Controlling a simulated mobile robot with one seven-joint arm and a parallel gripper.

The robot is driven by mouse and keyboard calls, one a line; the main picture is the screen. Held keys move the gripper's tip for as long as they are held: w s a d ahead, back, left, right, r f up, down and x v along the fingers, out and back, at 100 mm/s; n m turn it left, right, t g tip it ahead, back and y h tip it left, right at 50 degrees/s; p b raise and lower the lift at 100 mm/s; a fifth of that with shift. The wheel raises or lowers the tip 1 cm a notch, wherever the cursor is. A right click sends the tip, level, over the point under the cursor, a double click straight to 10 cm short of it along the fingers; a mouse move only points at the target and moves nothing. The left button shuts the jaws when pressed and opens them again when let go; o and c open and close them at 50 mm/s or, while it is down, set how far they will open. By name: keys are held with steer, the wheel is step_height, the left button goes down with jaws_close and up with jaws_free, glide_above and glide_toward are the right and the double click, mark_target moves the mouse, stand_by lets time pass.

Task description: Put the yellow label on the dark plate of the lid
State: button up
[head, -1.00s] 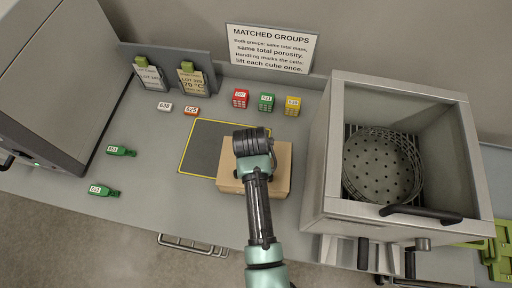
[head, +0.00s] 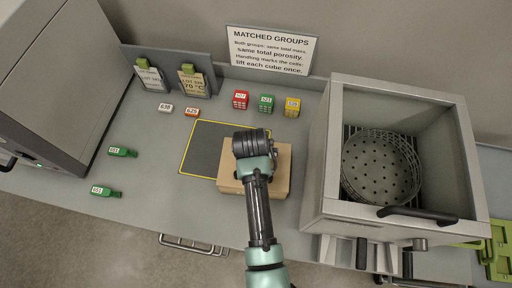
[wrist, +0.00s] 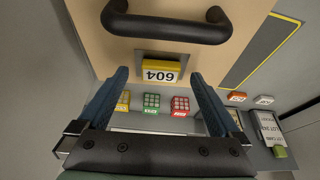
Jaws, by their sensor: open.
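The tan lid (wrist: 92,40) lies on the bench, and its tan surface also shows in the head view (head: 283,178). In the wrist view it has a dark bar handle (wrist: 165,29) and a small dark plate (wrist: 184,58). The yellow label (wrist: 148,64), with a white face reading 604, appears over the plate, covering much of it. I cannot tell if it lies fully flat there. My gripper (wrist: 160,75) is open, its blue fingers on either side of the label with gaps to both. In the head view my arm hides the label, plate and fingers.
A dark yellow-edged mat (head: 203,148) lies left of the lid. Red (head: 240,99), green (head: 266,103) and yellow (head: 292,107) cubes stand behind. White (head: 165,107) and orange (head: 192,112) labels lie back left. A steel bin with a basket (head: 382,166) stands close on the right.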

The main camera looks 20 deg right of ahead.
steer(key=shift+p+v, duration=2.05)
steer(key=shift+v, duration=0.05)
steer(key=b+v, duration=0.2)
steer(key=v, duration=1)
steer(key=shift+s+a+r, duration=0.2)
steer(key=shift+r, duration=0.1)
